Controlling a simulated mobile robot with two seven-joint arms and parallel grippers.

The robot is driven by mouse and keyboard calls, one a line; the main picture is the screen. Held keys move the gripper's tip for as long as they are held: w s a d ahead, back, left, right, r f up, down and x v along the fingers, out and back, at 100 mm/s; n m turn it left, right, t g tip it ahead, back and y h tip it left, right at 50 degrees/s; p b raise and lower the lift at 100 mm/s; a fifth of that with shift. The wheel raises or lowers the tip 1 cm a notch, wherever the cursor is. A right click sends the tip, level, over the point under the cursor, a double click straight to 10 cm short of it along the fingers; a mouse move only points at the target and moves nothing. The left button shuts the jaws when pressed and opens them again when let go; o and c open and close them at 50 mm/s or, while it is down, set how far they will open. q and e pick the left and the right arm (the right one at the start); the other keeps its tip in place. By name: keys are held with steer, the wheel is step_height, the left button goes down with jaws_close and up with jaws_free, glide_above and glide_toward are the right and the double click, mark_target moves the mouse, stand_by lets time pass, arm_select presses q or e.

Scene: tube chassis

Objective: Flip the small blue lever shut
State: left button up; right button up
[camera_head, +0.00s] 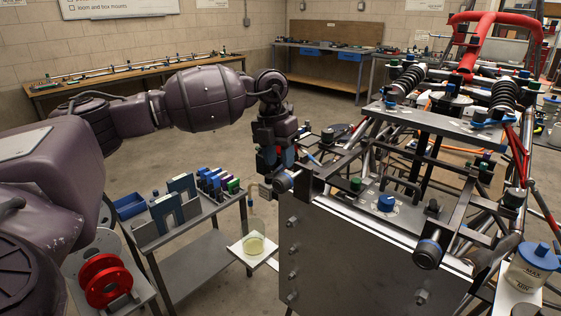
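The tube chassis (350,240) fills the right side, with a dark front panel and several blue and green fittings on top. I cannot tell which blue part is the small blue lever. My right gripper is out of view.
A grey cart (190,232) with blue holders and small bottles stands left of the chassis. A glass beaker (253,243) rests on a white plate between them. A blue-lidded jar (532,265) stands at far right. Benches line the back wall, with open floor before them.

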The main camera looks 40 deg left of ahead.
arm_select(q)
steer(key=shift+d+f, duration=0.1)
steer(key=shift+f, duration=0.35)
steer(key=shift+c, duration=0.9)
jaws_close()
steer(key=shift+d+m, duration=0.35)
steer(key=shift+m, duration=0.45)
steer(key=shift+d+m, duration=0.2)
steer(key=shift+m, duration=0.3)
